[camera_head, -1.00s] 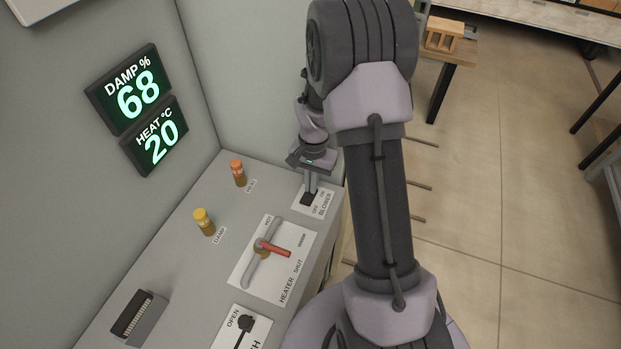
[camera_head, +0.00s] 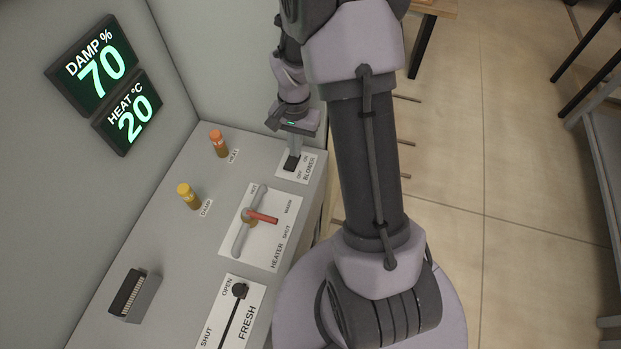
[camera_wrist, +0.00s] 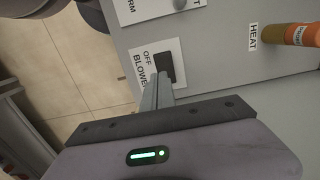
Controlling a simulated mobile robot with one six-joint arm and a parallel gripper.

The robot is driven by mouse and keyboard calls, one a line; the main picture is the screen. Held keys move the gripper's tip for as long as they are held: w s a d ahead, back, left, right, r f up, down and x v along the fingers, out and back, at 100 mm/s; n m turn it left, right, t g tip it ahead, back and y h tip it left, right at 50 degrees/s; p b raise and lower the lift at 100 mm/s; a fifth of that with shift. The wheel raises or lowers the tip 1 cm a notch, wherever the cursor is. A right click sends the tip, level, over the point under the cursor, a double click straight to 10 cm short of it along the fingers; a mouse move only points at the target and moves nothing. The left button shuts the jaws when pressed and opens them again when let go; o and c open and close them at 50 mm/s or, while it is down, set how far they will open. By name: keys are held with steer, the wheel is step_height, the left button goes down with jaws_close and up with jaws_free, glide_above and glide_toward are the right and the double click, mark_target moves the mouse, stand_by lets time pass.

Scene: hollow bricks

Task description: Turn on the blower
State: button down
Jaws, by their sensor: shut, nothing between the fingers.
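The blower switch is a black rocker (camera_wrist: 167,66) on a white plate (camera_head: 306,166) marked OFF, ON and BLOWER, at the far right end of the grey panel. My gripper (camera_head: 293,157) is shut and empty, with its fingertips at the rocker. In the wrist view my shut fingers (camera_wrist: 160,88) reach the rocker's near edge and hide part of the plate. I cannot tell whether they touch it, or which way the rocker is tipped.
Wall displays read damp 70 (camera_head: 103,72) and heat 20 (camera_head: 135,116). Open floor lies right of my arm.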

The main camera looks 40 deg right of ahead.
steer(key=s+a+r, duration=0.1)
steer(key=s+a, duration=0.1)
steer(key=s, duration=0.5)
steer(key=s+a+r, duration=0.1)
steer(key=s+a, duration=0.1)
steer(key=s, duration=0.5)
steer(key=s+a+r+n+t+b, duration=0.1)
steer(key=a+r+n+t+b, duration=0.2)
steer(key=a+r, duration=0.3)
steer(key=s+a+r+n+t+y+b, duration=0.1)
steer(key=a+r+n+t+b, duration=0.2)
steer(key=a+r, duration=0.3)
step_height(320, 180, up, 4)
steer(key=shift+s+r+b, duration=0.15)
steer(key=shift+b, duration=0.3)
